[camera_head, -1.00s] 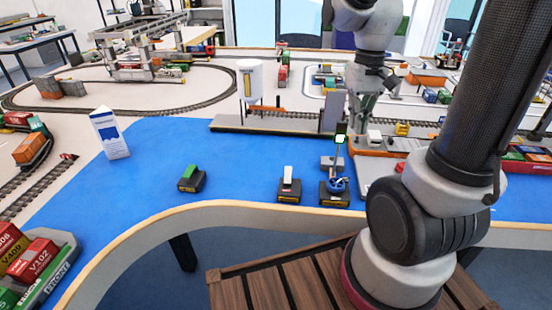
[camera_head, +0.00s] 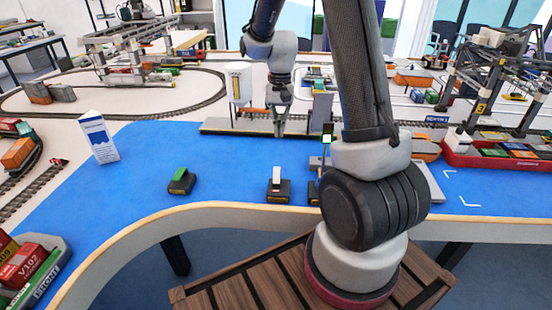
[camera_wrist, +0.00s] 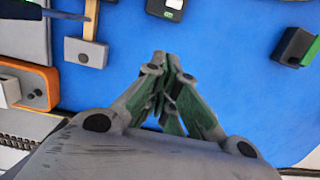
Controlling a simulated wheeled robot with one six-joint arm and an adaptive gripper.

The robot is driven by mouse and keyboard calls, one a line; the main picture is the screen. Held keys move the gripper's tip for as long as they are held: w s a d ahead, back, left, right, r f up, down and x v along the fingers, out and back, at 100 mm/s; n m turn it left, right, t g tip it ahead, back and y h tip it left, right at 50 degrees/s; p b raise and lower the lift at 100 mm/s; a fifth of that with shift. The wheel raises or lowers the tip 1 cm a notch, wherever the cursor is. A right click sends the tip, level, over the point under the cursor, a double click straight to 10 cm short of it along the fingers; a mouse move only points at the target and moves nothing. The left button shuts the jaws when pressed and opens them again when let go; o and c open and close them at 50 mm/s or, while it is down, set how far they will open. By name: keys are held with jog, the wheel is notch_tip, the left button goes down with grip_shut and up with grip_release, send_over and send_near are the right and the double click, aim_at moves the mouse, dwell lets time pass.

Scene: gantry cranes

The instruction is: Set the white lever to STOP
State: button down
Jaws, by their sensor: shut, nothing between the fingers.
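The white lever (camera_head: 277,173) stands up from a small black base (camera_head: 278,191) on the blue surface, near the curved front edge in the head view. The lettering on the base is too small to read. My gripper (camera_head: 279,134) points down beyond the lever, apart from it. In the wrist view my gripper (camera_wrist: 166,56) is shut and empty above the blue surface. A black box (camera_wrist: 172,8) with a green mark, cut off by the top edge, lies ahead of the fingertips; I cannot tell whether it is the lever's base.
A green lever (camera_head: 180,175) on a similar base stands to the left. A signal post (camera_head: 327,140) stands to the right, partly hidden by my arm. A grey platform (camera_head: 225,127) lies behind, and a white-and-blue sign (camera_head: 99,140) stands at left. Blue surface between the two levers is clear.

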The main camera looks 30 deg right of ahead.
aim_at(277, 177)
jog(key=f, duration=0.3)
jog(key=s+f, duration=0.1)
jog(key=f, duration=0.5)
jog(key=shift+s+a, duration=0.15)
jog(key=shift+a, duration=0.2)
jog(key=shift+s+a+r, duration=0.15)
jog(key=shift+s+a, duration=0.25)
jog(key=shift+s, duration=0.15)
jog(key=shift+s+a+r, duration=0.15)
jog(key=shift+s+a, duration=0.25)
jog(key=shift+s, duration=0.15)
jog(key=shift+s+a+r, duration=0.2)
jog(key=shift+s+r, duration=0.05)
jog(key=shift+s, duration=0.1)
jog(key=shift+a+r, duration=0.1)
